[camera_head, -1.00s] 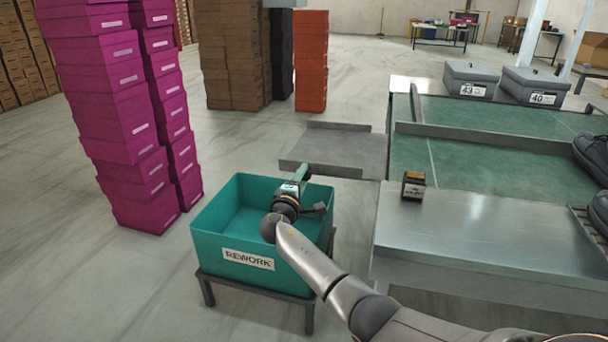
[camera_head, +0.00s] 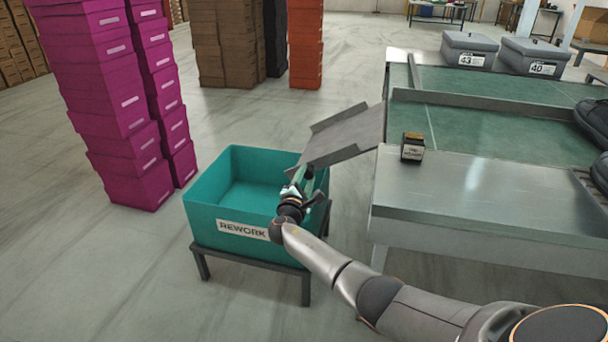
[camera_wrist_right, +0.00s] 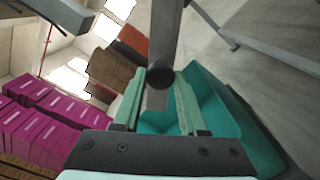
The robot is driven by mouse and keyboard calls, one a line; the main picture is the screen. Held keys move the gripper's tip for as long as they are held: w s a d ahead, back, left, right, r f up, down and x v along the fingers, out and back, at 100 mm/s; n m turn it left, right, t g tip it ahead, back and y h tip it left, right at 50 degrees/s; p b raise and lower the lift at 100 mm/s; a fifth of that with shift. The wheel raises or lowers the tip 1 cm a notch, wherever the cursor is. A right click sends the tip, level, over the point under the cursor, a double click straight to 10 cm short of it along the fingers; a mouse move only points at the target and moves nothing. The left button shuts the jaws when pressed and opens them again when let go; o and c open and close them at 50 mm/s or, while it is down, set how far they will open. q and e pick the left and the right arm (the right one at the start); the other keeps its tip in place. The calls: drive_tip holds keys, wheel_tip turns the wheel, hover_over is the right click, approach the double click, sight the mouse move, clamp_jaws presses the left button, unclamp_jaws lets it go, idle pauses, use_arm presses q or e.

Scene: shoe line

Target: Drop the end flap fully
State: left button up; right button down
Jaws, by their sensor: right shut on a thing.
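The grey end flap (camera_head: 345,137) slopes down from the green table's left end, its free edge low beside the teal bin. It has a raised lip on each side. My right gripper (camera_head: 304,173) is at the flap's low free end, above the bin's right side. In the right wrist view its two green fingers (camera_wrist_right: 160,88) stand on either side of a dark bar with a round end (camera_wrist_right: 160,76), and they are shut on it. The bar appears to be part of the flap. My left gripper is not in view.
The teal REWORK bin (camera_head: 210,205) stands on a dark stand under my gripper, and looks empty. Tall magenta box stacks (camera_head: 120,120) stand left. Floor behind the flap is clear.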

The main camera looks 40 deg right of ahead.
drive_tip(key=shift+s+d+f, duration=0.1)
drive_tip(key=shift+c, duration=2.4)
unclamp_jaws()
drive_tip(key=shift+s+a, duration=0.15)
drive_tip(key=shift+a, duration=0.15)
use_arm(q)
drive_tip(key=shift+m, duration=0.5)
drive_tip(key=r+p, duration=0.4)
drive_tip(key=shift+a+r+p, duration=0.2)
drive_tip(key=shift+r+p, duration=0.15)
drive_tip(key=shift+p, duration=0.05)
use_arm(e)
drive_tip(key=v, duration=1.2)
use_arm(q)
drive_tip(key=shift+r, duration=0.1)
use_arm(e)
drive_tip(key=shift+f, duration=0.1)
